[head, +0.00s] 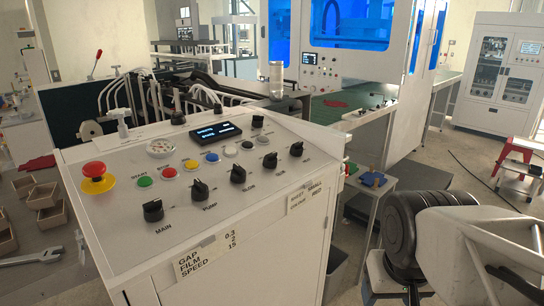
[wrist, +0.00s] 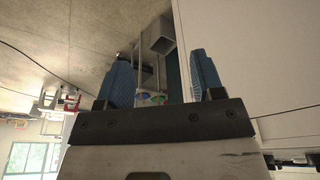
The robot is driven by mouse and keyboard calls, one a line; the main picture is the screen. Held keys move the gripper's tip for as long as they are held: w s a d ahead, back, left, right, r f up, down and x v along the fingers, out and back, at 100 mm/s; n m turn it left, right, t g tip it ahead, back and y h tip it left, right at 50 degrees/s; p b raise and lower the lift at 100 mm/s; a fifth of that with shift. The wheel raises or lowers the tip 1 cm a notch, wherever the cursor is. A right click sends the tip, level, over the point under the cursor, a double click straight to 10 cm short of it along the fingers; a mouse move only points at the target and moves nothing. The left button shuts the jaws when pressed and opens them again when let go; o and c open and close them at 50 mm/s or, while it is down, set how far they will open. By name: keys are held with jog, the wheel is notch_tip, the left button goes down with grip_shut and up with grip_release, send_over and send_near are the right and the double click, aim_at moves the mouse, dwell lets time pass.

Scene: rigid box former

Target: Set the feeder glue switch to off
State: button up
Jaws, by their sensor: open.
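The feeder control panel (head: 120,165) is a sloped white top with a row of black rotary switches along its front edge. The switch marked MAIN (head: 153,210) is nearest, then PUMP (head: 200,190). Beyond them are a third switch (head: 238,174), a fourth switch (head: 270,160) and a fifth switch (head: 296,149). Their labels are too blurred to read surely, so I cannot tell which is glue or its setting. My gripper (wrist: 160,57) is open and empty, with two blue fingers apart, in the wrist view. It is outside the head view, away from the panel.
A red emergency button (head: 97,172) on a yellow base, coloured push buttons and a small display (head: 216,131) sit on the panel. A small table (head: 372,184) with coloured parts stands to its right. A wrench (head: 32,258) and bins (head: 43,195) are at left.

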jog(key=w+a+r+m+y, duration=0.1)
jog(key=w+a+r+m, duration=0.55)
jog(key=w+r, duration=0.7)
notch_tip(320, 180, up, 6)
jog(key=m+g, duration=0.1)
jog(key=m, duration=0.1)
send_over(272, 154)
jog(key=shift+s+d+y, duration=0.4)
jog(key=shift+s+d, duration=0.05)
jog(key=shift+f, duration=0.1)
jog(key=shift+w+a+f, duration=0.2)
jog(key=shift+f, duration=1.05)
jog(key=shift+w+a+f, duration=0.15)
jog(key=shift+f, duration=1.05)
jog(key=shift+w+a+f, duration=0.2)
jog(key=shift+f, duration=1.05)
jog(key=c, duration=0.9)
